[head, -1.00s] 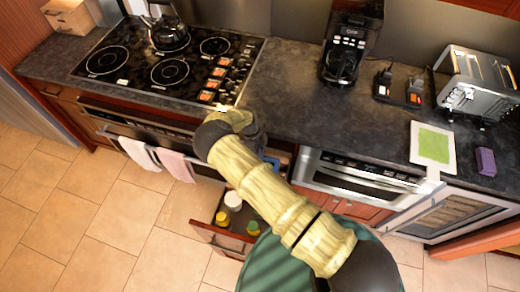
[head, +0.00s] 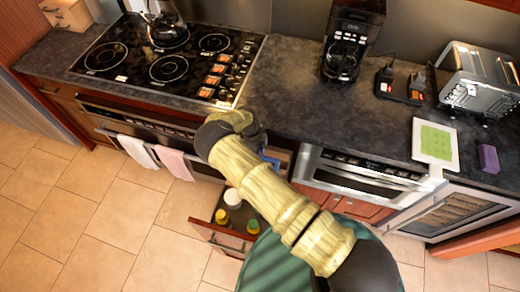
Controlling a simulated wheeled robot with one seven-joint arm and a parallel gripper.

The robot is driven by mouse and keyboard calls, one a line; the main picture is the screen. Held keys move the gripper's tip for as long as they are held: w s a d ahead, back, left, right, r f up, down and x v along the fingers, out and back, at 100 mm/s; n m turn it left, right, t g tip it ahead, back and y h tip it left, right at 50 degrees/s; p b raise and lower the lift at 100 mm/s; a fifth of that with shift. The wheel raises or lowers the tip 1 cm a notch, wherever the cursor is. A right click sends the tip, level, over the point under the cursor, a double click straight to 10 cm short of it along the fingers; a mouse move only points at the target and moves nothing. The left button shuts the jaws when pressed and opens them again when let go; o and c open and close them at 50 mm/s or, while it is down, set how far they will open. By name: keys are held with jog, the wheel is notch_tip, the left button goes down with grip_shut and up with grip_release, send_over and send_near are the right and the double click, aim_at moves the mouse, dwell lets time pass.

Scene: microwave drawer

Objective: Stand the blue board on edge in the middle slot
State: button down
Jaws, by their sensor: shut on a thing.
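My arm reaches across the view from the lower right, and my gripper (head: 262,145) is at its far end, just in front of the counter's edge. The arm's bulky end hides most of the gripper and its fingertips. A small strip of the blue board (head: 270,160) shows below the gripper, between the stove and the built-in oven. The rest of the board is hidden, so its tilt cannot be told. My gripper is shut on the board. No slots can be made out; the place under the gripper is covered by the arm.
A low drawer (head: 222,240) stands open beneath the arm, with several jars in it. The built-in microwave oven (head: 360,180) is to the right. On the counter are a coffee maker (head: 349,45), a toaster (head: 478,80), a green-and-white board (head: 435,143) and a purple block (head: 488,159).

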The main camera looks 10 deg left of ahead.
jog(key=shift+f+b, duration=0.45)
jog(key=shift+f, duration=0.35)
jog(key=c, duration=0.8)
grip_release()
jog(key=shift+r, duration=0.15)
jog(key=shift+r+p, duration=2.7)
jog(key=shift+r, duration=0.7)
